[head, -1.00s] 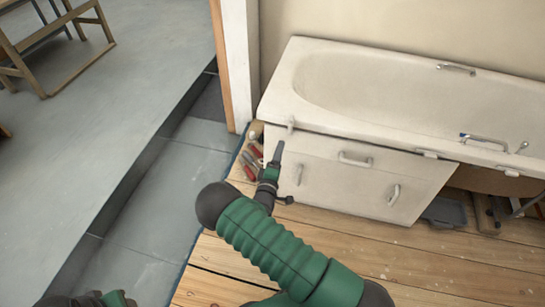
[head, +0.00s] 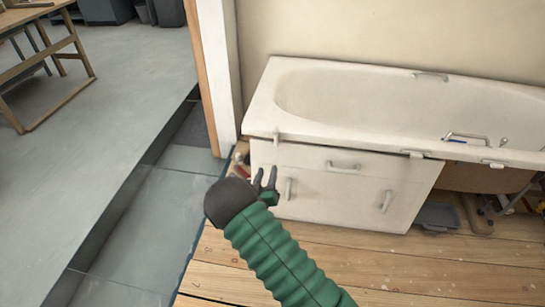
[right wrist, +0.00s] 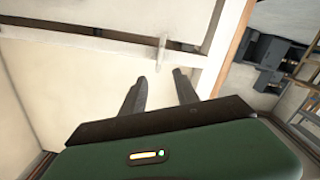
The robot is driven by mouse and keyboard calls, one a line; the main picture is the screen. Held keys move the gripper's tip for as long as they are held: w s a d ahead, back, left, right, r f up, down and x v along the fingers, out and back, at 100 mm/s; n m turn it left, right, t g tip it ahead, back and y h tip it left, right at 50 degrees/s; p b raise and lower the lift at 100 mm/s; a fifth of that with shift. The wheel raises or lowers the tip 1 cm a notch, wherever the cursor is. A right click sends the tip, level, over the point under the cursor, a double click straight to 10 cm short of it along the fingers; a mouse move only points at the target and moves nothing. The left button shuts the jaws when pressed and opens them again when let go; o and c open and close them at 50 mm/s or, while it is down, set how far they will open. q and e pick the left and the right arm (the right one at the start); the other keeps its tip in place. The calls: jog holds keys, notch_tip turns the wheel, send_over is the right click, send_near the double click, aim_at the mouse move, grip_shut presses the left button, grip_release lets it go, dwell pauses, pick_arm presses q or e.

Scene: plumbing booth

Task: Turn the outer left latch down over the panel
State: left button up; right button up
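The outer left latch (head: 277,139) is a small pale tab at the left end of the bath rim. It looks upright, across the rim's edge, with its lower end by the top of the white panel (head: 330,195). In the right wrist view the latch (right wrist: 181,56) stands just beyond my fingertips, pointing down the picture. My right gripper (head: 265,178) is in front of the panel's left part, below the latch. Its dark fingers (right wrist: 161,84) are apart with nothing between them. The fingers look clear of the latch. My left gripper is out of view.
Two more latches, a middle one (head: 414,154) and a right one (head: 493,164), lie sideways along the rim. The panel has several handles. A door post (head: 218,75) stands close left of the bath. Red-handled tools (head: 241,172) lie on the floor beside the panel's left end.

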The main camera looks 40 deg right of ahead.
jog(key=m, duration=0.3)
jog(key=m+b, duration=0.1)
jog(key=b, duration=0.7)
send_near(276, 137)
jog(key=x, duration=0.9)
jog(key=shift+w+d+f, duration=0.1)
jog(key=shift+w+f, duration=0.05)
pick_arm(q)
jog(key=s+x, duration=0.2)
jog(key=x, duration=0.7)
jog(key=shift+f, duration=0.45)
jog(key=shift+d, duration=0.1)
pick_arm(e)
jog(key=shift+c, duration=0.5)
grip_shut()
jog(key=shift+m, duration=0.3)
